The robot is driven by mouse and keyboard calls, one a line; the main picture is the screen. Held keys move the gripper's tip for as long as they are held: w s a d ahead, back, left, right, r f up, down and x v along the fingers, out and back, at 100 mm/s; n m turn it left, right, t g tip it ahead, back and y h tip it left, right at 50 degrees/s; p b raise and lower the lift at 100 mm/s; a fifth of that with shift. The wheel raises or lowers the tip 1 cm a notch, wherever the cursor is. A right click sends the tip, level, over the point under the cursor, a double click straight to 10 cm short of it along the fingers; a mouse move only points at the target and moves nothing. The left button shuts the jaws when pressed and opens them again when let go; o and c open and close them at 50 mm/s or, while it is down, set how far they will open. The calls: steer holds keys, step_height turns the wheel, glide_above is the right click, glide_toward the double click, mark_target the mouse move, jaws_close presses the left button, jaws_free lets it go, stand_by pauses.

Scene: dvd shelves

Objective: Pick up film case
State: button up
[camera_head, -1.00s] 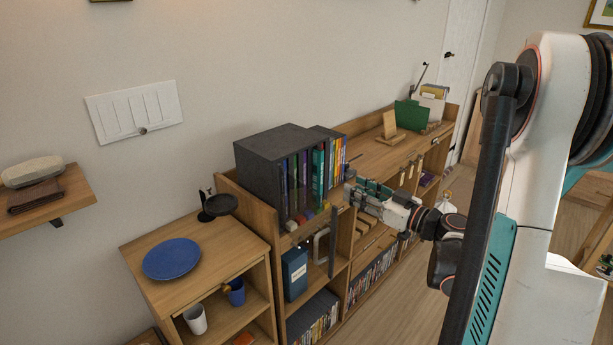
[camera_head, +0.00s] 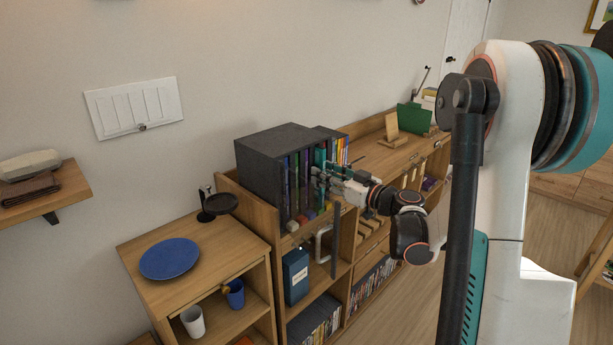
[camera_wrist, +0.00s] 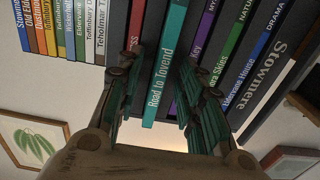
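A teal film case (camera_wrist: 166,62) titled "Road to Tovend" stands in a row of cases in the wrist view. Its lower end reaches nearer to me than the neighbouring cases. My gripper (camera_wrist: 155,82) is open, with one finger on each side of this case. A gap shows between the left finger and the case; contact on the right side is unclear. In the head view, my gripper (camera_head: 319,174) is at the front of the dark box holding the cases, and the teal case (camera_head: 320,156) shows just above it.
Other cases, such as "Stowmere" (camera_wrist: 270,75), stand close on both sides. The dark box (camera_head: 268,165) sits on a wooden shelf unit (camera_head: 372,158).

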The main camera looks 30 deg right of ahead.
jaws_close()
steer(key=shift+r, duration=0.1)
stand_by(0.5)
